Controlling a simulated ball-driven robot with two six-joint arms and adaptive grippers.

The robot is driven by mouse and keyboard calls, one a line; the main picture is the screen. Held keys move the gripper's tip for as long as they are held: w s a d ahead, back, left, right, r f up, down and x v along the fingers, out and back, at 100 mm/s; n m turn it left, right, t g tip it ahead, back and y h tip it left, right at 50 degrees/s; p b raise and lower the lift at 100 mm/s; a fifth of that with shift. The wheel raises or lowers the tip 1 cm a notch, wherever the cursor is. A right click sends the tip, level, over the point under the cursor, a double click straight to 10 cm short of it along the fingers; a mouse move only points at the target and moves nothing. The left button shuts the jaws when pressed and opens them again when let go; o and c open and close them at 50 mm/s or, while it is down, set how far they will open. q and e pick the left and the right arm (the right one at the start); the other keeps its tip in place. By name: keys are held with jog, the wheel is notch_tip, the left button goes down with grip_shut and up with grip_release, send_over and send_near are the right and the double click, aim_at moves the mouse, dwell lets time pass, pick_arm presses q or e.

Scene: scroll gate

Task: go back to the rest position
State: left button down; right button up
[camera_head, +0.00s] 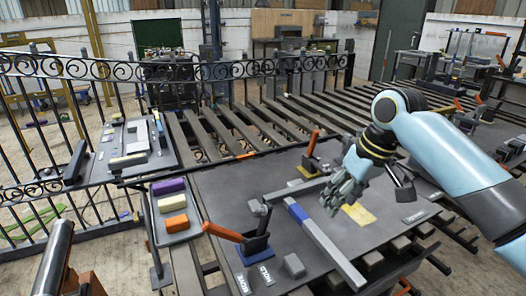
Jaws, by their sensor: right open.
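My right gripper (341,192) hangs over the dark work table (225,185), coming in from the right on my light blue arm. Its jaws are open and point down. I see nothing held between them. A long grey bar with a blue band (325,243) lies just to the left of and below the gripper. I cannot tell whether the fingers touch anything. My left gripper is not in view.
A black scroll gate (150,70) runs across behind the table. A blue clamp with an orange handle (256,243) stands at the front left. A tray holds purple, yellow and orange blocks (173,203). Another orange-handled clamp (312,145) stands behind the gripper.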

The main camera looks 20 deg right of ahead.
jog(key=s+a+t+h, duration=0.1)
jog(key=s+a, duration=0.2)
jog(key=s, duration=0.8)
jog(key=s+a+h, duration=0.2)
jog(key=s+a, duration=0.1)
jog(key=s, duration=0.9)
notch_tip(320, 180, down, 32)
jog(key=s+d+g+b, duration=0.1)
jog(key=d+b, duration=0.2)
jog(key=b, duration=0.4)
jog(key=s+f+b, duration=0.3)
jog(key=s+f, duration=0.7)
jog(key=f, duration=0.2)
jog(key=s+f+g+b, duration=0.1)
jog(key=s+f+b, duration=0.2)
jog(key=s+f, duration=0.6)
notch_tip(320, 180, down, 4)
jog(key=shift+s+d+r+m+g+b, duration=0.15)
jog(key=shift+s+d+m+g+b, duration=0.15)
jog(key=shift+s+d+b, duration=0.15)
jog(key=shift+c, duration=0.2)
